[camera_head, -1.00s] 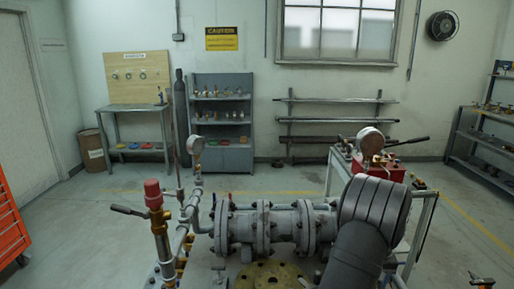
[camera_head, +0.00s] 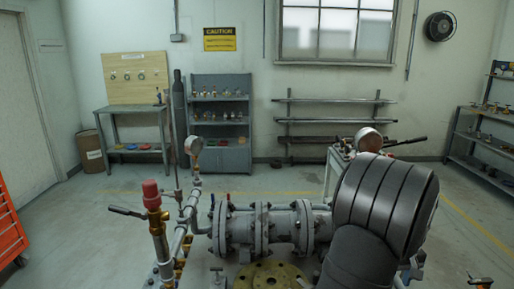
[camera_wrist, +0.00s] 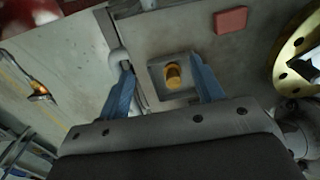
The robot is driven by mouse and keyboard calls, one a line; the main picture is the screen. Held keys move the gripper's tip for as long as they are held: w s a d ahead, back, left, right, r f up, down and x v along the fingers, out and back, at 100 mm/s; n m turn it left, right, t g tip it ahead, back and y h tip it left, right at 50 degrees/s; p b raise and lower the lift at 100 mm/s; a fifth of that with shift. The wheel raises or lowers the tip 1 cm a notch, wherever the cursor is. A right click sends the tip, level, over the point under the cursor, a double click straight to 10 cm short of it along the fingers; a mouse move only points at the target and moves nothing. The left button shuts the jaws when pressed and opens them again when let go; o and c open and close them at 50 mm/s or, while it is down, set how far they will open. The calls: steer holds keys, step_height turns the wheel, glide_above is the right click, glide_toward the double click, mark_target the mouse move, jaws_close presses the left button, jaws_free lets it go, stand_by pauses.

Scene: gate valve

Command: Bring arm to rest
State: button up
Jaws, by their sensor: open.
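My gripper (camera_wrist: 163,92) shows in the wrist view with two blue fingers spread apart and nothing between them. Beyond the gap, a yellow-orange knob (camera_wrist: 173,75) sits on a square grey plate, apart from the fingers. In the head view my dark arm covers the right front, and my gripper is hidden there. The grey flanged valve pipe (camera_head: 262,228) lies in the middle front, its right end hidden behind my arm.
A brass flange (camera_head: 270,276) lies in front of the pipe. A red-capped relief valve (camera_head: 152,195) with a lever and a pressure gauge (camera_head: 194,146) stand at left. A second gauge (camera_head: 368,140) stands behind my arm. The wrist view shows a red block (camera_wrist: 231,19).

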steer(key=a+r+n, duration=0.4)
steer(key=a+n, duration=0.3)
steer(key=a, duration=0.5)
steer(key=w+a+r+n, duration=0.1)
steer(key=a+r+n, duration=0.4)
steer(key=a+n, duration=0.3)
steer(key=a, duration=0.4)
steer(key=shift+w+a+r, duration=0.15)
steer(key=shift+a, duration=0.05)
